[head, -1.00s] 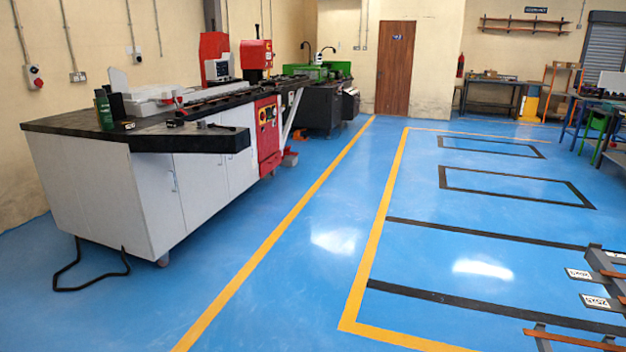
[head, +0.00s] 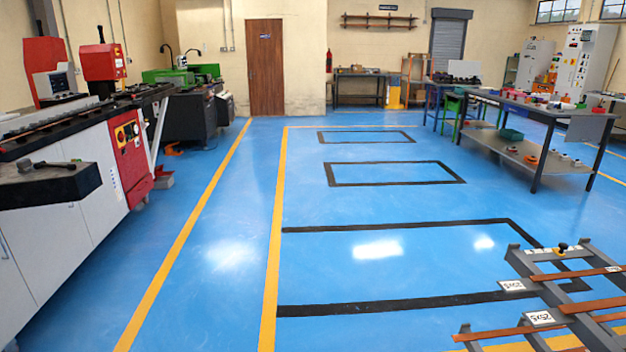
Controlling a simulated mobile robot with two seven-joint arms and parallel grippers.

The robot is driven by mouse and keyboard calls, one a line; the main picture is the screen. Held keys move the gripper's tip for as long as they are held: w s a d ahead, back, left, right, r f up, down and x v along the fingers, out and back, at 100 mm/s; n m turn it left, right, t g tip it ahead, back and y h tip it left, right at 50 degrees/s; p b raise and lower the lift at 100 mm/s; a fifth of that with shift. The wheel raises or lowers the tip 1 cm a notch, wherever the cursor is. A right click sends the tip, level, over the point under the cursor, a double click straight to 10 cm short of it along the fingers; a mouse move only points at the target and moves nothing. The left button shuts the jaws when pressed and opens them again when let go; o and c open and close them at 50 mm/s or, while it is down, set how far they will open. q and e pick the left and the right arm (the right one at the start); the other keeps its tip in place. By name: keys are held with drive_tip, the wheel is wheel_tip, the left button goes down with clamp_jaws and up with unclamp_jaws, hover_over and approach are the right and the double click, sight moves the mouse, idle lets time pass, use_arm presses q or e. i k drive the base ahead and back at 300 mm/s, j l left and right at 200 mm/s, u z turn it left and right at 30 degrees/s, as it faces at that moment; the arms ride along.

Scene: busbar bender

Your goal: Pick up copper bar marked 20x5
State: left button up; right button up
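A grey rack (head: 548,292) stands at the lower right of the head view, cut off by the frame edge. Several copper-coloured bars lie across it, among them a far bar (head: 580,273) and a nearer bar (head: 592,305). Another bar end (head: 490,334) sticks out to the left near the bottom edge. Two white labels face me on the rack, a far label (head: 513,286) and a near label (head: 540,318). Their print is too small to read surely, so I cannot tell which bar is marked 20x5. Neither of my grippers is in view.
A long white bench (head: 60,235) with a red machine (head: 128,150) stands on the left. A grey work table (head: 545,108) with small parts stands at the right back. The blue floor (head: 225,280) between them is clear, with yellow and black markings.

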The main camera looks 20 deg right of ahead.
sight(593, 272)
drive_tip(key=i+z, duration=0.4)
drive_tip(key=i, duration=0.7)
drive_tip(key=i+z, duration=0.1)
drive_tip(key=i, duration=0.5)
drive_tip(key=i+j+z, duration=0.15)
drive_tip(key=i, duration=0.4)
drive_tip(key=i+z, duration=0.35)
drive_tip(key=i, duration=0.15)
drive_tip(key=i+z, duration=0.4)
drive_tip(key=i+l, duration=0.1)
drive_tip(key=i, duration=0.3)
drive_tip(key=i+u, duration=0.15)
drive_tip(key=i, duration=0.25)
drive_tip(key=u, duration=5.1)
